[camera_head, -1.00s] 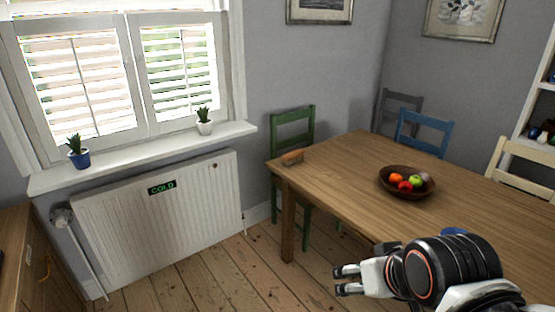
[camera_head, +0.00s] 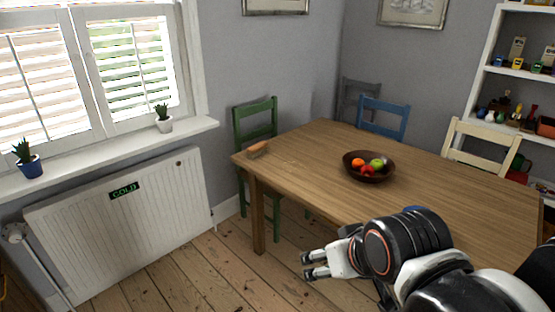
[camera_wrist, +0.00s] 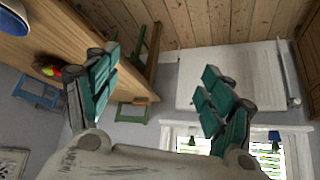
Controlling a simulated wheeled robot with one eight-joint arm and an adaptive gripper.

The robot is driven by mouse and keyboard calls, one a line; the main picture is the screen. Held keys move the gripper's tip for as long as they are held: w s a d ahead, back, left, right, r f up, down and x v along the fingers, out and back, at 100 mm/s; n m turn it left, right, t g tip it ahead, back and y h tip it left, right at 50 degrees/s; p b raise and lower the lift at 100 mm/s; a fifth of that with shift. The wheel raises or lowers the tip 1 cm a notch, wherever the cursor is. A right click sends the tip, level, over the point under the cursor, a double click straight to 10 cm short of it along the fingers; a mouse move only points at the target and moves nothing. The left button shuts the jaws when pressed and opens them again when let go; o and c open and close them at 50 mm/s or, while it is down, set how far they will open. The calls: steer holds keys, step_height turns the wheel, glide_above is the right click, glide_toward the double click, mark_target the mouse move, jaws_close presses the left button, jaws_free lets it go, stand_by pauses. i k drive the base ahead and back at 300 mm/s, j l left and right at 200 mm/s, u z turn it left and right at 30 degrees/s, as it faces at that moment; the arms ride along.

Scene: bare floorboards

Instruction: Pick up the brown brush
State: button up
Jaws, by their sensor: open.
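The brown brush (camera_head: 258,149) lies on the near left corner of the wooden table (camera_head: 300,150), with its brown back up and paler bristles below. In the wrist view a small brown shape at the table's end (camera_wrist: 141,101) looks like the brush. My gripper (camera_head: 309,265) is at the lower middle of the head view, in front of the table's near side and apart from the brush. In the wrist view its two teal-padded fingers (camera_wrist: 160,80) stand wide apart with nothing between them.
A dark bowl of fruit (camera_head: 347,168) stands mid-table. A green chair (camera_head: 256,118) is at the table's left end, with blue (camera_head: 383,118) and cream (camera_head: 484,140) chairs behind. A white radiator (camera_head: 120,220) is under the window sill. Bare floorboards lie between radiator and table.

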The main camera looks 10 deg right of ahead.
mark_target(258, 150)
steer(key=i+j+z, duration=0.15)
steer(key=i, duration=0.35)
steer(key=i+j+z, duration=0.1)
steer(key=i, duration=0.45)
steer(key=i+j+z, duration=0.15)
steer(key=i, duration=0.35)
steer(key=i+j+z, duration=0.15)
steer(key=i, duration=0.35)
steer(key=i+j+z, duration=0.1)
steer(key=i+j, duration=0.3)
steer(key=i, duration=0.1)
